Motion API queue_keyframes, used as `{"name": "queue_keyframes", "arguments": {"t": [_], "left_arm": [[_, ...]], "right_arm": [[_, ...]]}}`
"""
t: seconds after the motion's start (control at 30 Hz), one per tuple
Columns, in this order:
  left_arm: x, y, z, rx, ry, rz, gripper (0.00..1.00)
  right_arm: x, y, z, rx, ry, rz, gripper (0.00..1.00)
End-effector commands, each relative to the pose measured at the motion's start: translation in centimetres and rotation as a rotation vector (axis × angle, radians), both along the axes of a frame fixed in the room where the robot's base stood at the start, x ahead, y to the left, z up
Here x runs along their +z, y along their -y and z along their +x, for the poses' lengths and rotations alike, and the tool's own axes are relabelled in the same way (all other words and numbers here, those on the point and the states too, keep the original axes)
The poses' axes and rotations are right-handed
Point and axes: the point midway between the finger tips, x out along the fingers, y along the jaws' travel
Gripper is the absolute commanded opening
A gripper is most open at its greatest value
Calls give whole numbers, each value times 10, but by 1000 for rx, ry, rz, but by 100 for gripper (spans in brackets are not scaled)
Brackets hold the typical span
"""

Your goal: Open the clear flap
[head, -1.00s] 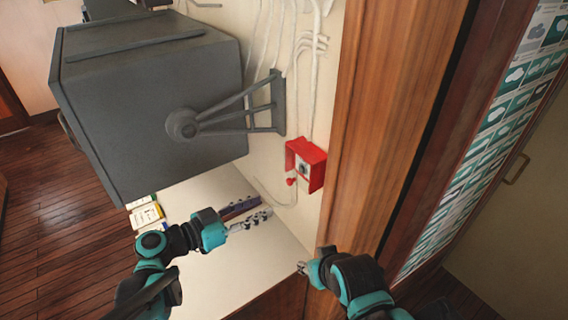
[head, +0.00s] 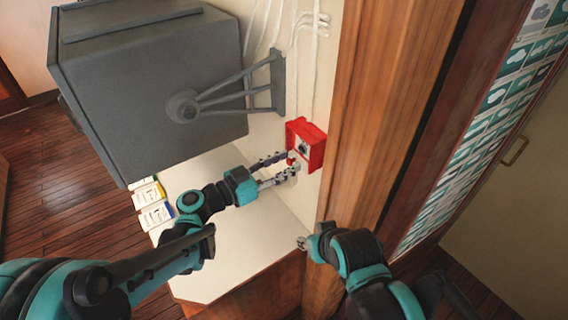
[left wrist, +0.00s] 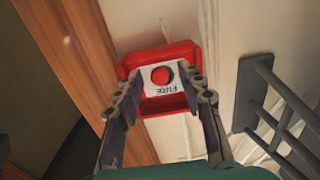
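A red box (head: 318,148) with a white plate is fixed to the wall beside the wooden post. In the left wrist view the box (left wrist: 165,104) holds a round red button (left wrist: 162,75) on a plate marked FIRE, seen upside down. I cannot make out the clear flap. In the head view a small red knob (head: 291,158) shows at the box's lower left. My left gripper (head: 275,171) is open, its fingertips in front of the box; in the wrist view its fingers (left wrist: 165,93) lie either side of the plate. My right gripper (head: 301,242) is low by the post.
A large grey cabinet (head: 150,85) on a wall bracket (head: 240,95) is left of the box. Below lie a pale worktop (head: 235,245) and several small booklets (head: 150,205). The wooden post (head: 375,120) bounds the right side.

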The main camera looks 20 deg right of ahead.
Motion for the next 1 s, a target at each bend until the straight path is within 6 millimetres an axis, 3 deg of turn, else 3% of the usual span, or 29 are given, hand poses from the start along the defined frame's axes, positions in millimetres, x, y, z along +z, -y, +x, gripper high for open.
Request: {"name": "queue_keyframes", "arguments": {"t": [0.07,0.2,0.23,0.67,1.0], "left_arm": [[0,0,0,0,0,0,39],[0,0,0,1,0,0,2],[0,0,0,1,0,0,0],[6,-5,-1,2,-16,43,0],[22,-21,-7,2,-95,265,0]], "right_arm": [[0,0,0,0,0,0,40],[0,0,0,0,0,0,40],[0,0,0,0,0,0,40],[11,0,0,0,0,0,40],[58,0,0,0,0,0,40]]}}
